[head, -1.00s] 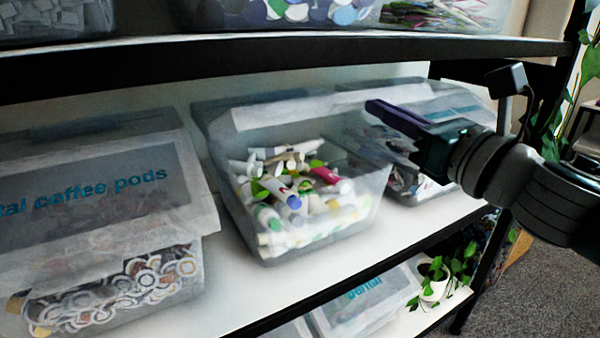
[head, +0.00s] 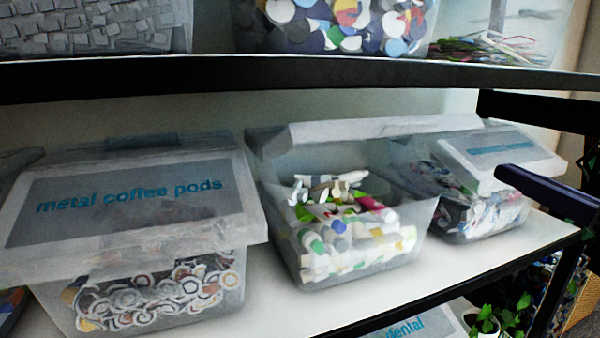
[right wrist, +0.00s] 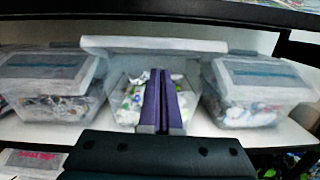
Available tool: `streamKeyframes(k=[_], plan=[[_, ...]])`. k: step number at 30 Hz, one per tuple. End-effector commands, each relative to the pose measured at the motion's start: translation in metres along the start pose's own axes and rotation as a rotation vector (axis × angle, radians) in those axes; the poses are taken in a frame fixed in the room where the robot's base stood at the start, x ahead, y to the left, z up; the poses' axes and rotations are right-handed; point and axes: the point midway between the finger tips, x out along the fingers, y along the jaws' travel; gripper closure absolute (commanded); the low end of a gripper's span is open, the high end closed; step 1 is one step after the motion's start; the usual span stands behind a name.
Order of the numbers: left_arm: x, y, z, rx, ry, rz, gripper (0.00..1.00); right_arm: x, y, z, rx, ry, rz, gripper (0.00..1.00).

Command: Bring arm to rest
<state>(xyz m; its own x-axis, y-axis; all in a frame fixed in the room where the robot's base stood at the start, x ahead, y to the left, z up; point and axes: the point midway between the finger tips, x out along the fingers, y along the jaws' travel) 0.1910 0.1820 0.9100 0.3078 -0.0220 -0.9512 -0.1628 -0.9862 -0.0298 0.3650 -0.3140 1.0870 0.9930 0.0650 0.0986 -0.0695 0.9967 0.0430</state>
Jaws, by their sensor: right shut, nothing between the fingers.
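My right gripper (head: 502,172) shows at the right edge of the head view, its purple fingers in front of the right bin; most of the arm is out of frame. In the right wrist view the gripper (right wrist: 160,75) has its two purple fingers together, with nothing between them. They point at the middle bin (right wrist: 205,95), apart from it as far as I can tell. My left gripper is in neither view.
The white shelf (head: 290,318) holds a metal coffee pods bin (head: 250,285), an open middle bin of tubes (head: 285,245) and a labelled right bin (head: 520,150). A dark upper shelf edge (head: 300,82) runs above. A plant (head: 490,318) sits low right.

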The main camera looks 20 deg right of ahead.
Motion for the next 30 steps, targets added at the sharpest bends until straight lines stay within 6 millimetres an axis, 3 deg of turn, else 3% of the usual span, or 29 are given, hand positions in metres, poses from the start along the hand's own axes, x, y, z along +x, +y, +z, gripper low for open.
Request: streamKeyframes(k=[2, 5, 9, 11, 15, 18, 22, 30], plan=[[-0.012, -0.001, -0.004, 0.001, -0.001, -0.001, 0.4, 0.001, -0.004, 0.012, 0.139, -0.007, -0.059, 1.0], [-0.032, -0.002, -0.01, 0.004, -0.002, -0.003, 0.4, -0.002, -0.014, 0.025, 0.497, -0.018, -0.216, 1.0], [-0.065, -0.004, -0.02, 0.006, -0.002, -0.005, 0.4, -0.025, -0.017, 0.016, 1.211, -0.021, -0.553, 1.0], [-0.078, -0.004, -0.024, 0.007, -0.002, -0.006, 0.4, -0.041, -0.007, 0.002, 1.499, -0.013, -0.723, 1.0], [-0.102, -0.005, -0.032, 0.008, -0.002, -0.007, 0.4, -0.085, 0.041, -0.026, 2.004, 0.017, -1.142, 1.0], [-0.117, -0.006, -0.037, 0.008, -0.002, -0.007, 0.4, -0.12, 0.085, -0.033, 2.226, 0.042, -1.458, 1.0], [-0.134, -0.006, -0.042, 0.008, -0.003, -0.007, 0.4, -0.167, 0.142, -0.025, 2.355, 0.072, -1.881, 1.0], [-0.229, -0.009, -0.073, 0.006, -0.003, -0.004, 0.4, -0.159, 0.146, 0.073, 2.353, 0.06, -1.905, 1.0]])
